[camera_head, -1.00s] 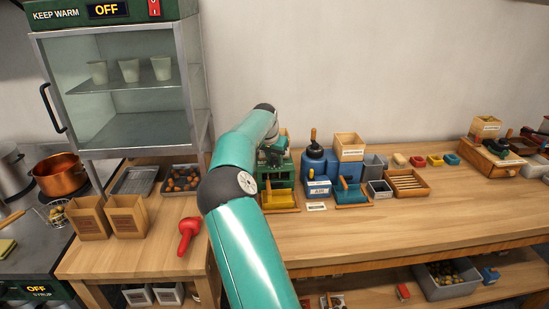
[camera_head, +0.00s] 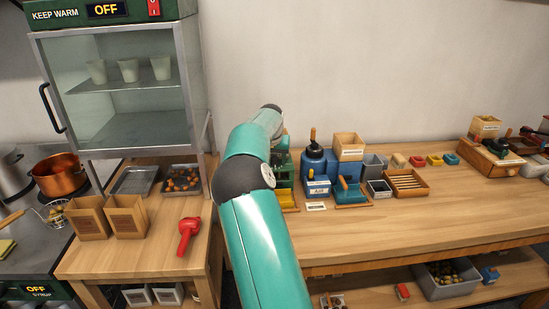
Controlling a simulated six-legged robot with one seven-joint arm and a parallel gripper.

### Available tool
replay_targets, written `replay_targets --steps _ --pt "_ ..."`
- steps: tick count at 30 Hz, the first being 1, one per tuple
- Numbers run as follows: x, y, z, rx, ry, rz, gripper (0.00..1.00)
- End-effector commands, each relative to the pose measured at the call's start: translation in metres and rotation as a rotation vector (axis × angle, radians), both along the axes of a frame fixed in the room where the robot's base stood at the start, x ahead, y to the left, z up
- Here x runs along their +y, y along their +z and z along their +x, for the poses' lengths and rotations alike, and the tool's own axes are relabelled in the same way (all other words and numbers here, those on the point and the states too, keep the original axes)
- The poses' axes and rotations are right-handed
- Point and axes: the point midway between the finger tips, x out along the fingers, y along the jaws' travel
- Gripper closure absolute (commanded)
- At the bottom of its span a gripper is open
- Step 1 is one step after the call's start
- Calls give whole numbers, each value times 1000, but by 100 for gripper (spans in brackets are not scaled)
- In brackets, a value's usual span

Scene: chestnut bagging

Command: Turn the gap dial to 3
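A green machine (camera_head: 284,168) with a yellow tray (camera_head: 288,199) at its foot stands on the wooden bench, mostly hidden behind my arm. A blue machine (camera_head: 314,168) with a black top and a wooden handle stands just to its right, with a white label on its front. I cannot make out the gap dial or its numbers on either machine. My teal arm reaches up and forward over the green machine. My gripper is hidden behind the arm, so its fingers and any contact do not show.
A wooden box (camera_head: 348,143), small grey bins (camera_head: 379,188) and a slatted wooden tray (camera_head: 407,183) stand right of the blue machine. A red scoop (camera_head: 188,234) and paper bags (camera_head: 91,217) are at left, below the glass warming cabinet (camera_head: 125,95). The bench front is clear.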

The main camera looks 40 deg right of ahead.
Motion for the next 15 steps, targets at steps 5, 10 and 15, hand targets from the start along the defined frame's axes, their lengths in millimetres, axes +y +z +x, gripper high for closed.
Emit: replay_targets --steps 5,10,15 --pt "0 2 0 -1 0 -1 50" --pt "5 19 -4 -3 1 -1 50" --pt "16 51 -13 -5 1 0 50"
